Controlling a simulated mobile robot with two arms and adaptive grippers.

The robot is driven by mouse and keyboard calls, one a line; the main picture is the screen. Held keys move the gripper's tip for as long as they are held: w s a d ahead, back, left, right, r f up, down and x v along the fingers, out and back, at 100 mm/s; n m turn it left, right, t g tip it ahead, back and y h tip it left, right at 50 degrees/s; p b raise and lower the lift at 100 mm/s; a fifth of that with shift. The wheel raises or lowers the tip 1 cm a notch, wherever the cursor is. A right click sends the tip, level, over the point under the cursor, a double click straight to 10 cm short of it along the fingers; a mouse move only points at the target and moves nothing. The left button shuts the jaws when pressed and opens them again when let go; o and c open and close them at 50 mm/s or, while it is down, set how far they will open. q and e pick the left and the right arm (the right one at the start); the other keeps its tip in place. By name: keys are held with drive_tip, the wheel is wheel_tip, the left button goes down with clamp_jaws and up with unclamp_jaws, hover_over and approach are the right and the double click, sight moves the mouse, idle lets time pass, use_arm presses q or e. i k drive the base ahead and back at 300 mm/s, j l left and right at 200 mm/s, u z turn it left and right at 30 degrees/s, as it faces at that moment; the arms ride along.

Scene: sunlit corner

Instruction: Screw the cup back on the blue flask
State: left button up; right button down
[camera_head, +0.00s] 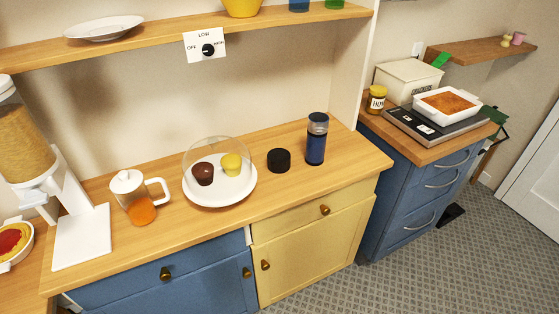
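The blue flask (316,143) stands upright near the right end of the wooden counter. Its body is dark blue, with a greyish metallic top (318,119). A short black cylinder (279,160), which looks like the cup, sits on the counter just left of the flask, apart from it. Neither of my grippers shows in the head view.
A glass dome over two cupcakes on a white plate (226,196) stands left of the black cup. Further left are a teapot (138,198) and a cereal dispenser (62,195). A shelf (160,38) runs above. Bare counter (345,166) lies right of the flask.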

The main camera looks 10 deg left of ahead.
sight(316, 140)
drive_tip(key=i+l+u, duration=0.3)
drive_tip(key=l, duration=0.35)
drive_tip(key=i+l+u, duration=0.15)
drive_tip(key=i+l, duration=0.15)
drive_tip(key=i+l+u, duration=0.15)
drive_tip(key=l, duration=0.3)
